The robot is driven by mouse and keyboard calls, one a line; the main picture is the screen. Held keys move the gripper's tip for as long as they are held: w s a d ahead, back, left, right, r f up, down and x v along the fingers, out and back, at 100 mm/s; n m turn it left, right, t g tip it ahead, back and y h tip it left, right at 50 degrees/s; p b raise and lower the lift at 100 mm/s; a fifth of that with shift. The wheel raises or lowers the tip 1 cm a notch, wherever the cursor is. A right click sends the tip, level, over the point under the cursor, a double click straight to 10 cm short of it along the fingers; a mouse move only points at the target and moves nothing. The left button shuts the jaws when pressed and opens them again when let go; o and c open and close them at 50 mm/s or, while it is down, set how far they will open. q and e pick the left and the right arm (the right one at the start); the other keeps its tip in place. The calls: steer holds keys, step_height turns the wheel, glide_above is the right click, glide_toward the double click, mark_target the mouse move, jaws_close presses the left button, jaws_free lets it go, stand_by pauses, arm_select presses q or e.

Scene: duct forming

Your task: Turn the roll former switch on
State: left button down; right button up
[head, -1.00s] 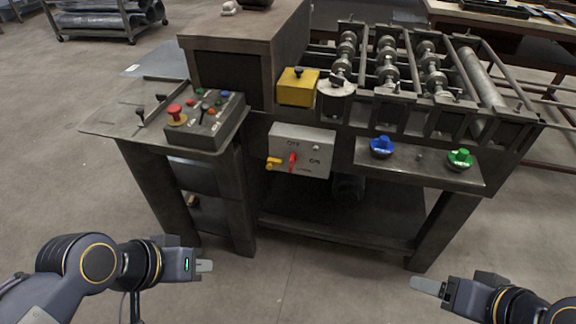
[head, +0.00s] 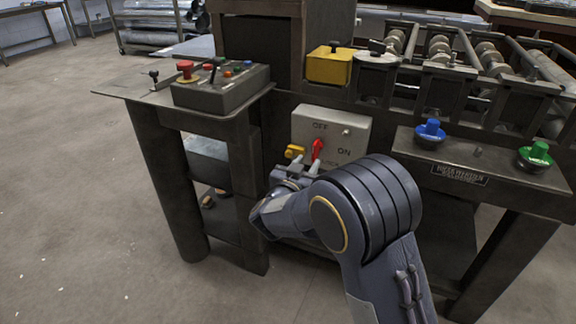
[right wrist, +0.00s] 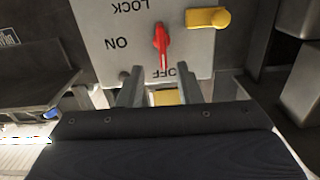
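The roll former switch is a red handle (head: 317,150) on a grey box (head: 355,129) marked OFF and ON, fixed to the machine's front. The handle points up towards OFF. It also shows in the right wrist view (right wrist: 161,40), where the labels are upside down. My right gripper (head: 303,166) is in front of the box, just below the handle in the head view. In the right wrist view its two fingers (right wrist: 160,86) are apart with nothing between them; the handle lies beyond their tips. My left gripper is out of view.
A yellow latch (head: 294,152) sits left of the handle. A control panel (head: 222,90) with a red button stands at left. A blue knob (head: 430,130) and a green knob (head: 536,153) are on a shelf at right. The floor at left is clear.

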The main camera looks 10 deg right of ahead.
mark_target(313, 152)
steer(key=b+x, duration=0.1)
steer(key=x, duration=0.6)
steer(key=shift+w, duration=0.3)
steer(key=shift+c, duration=0.4)
jaws_close()
